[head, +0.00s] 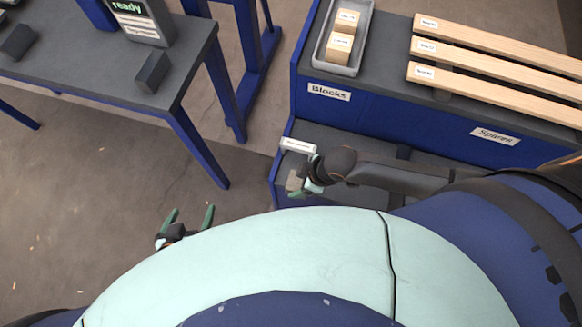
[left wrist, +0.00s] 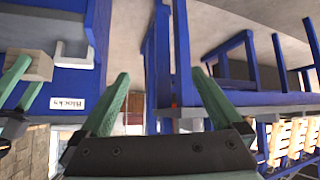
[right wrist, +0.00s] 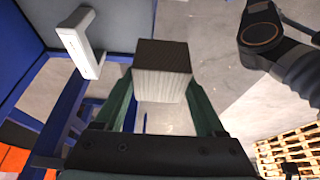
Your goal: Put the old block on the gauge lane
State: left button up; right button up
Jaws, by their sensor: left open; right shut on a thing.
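A weathered grey-brown block (right wrist: 162,70) is between the fingers of my right gripper (right wrist: 160,105), which is shut on it. In the head view the block (head: 294,181) is held beside the lower blue-sided shelf, just below a small white bracket with a label (head: 298,146) whose text is too small to read. The bracket also shows in the right wrist view (right wrist: 80,44), apart from the block. My left gripper (head: 190,216) is open and empty over the floor, left of the right gripper. I cannot make out a marked gauge lane.
A bench labelled Blocks (head: 328,91) carries a grey tray (head: 320,58) with two pale blocks. Several labelled Spares planks (head: 480,50) lie to its right. A table (head: 190,62) with a "ready" display (head: 140,18) stands at upper left. Open floor lies between.

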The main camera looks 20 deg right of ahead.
aim_at(294, 173)
jog(key=w+f+b, duration=0.4)
jog(key=b, duration=0.1)
jog(key=shift+w+f+b, duration=0.1)
jog(key=shift+b, duration=0.25)
jog(key=shift+w+f+b, duration=0.75)
jog(key=shift+b, duration=0.5)
pick_arm(q)
jog(key=w+d+f+h+b, duration=0.1)
jog(key=d+f, duration=0.2)
jog(key=f, duration=0.5)
jog(key=shift+w+m, duration=0.3)
pick_arm(e)
jog(key=shift+w+d+f, duration=0.1)
jog(key=shift+w+f, duration=0.25)
jog(key=shift+w, duration=0.15)
jog(key=shift+w+f+b, duration=0.1)
jog(key=shift+f+b, duration=0.2)
jog(key=shift+b, duration=0.3)
notch_tip(294, 173, down, 3)
jog(key=b, duration=0.3)
jog(key=shift+r, duration=0.1)
pick_arm(q)
notch_tip(294, 173, down, 3)
jog(key=shift+d+r, duration=0.1)
jog(key=shift+r, duration=0.05)
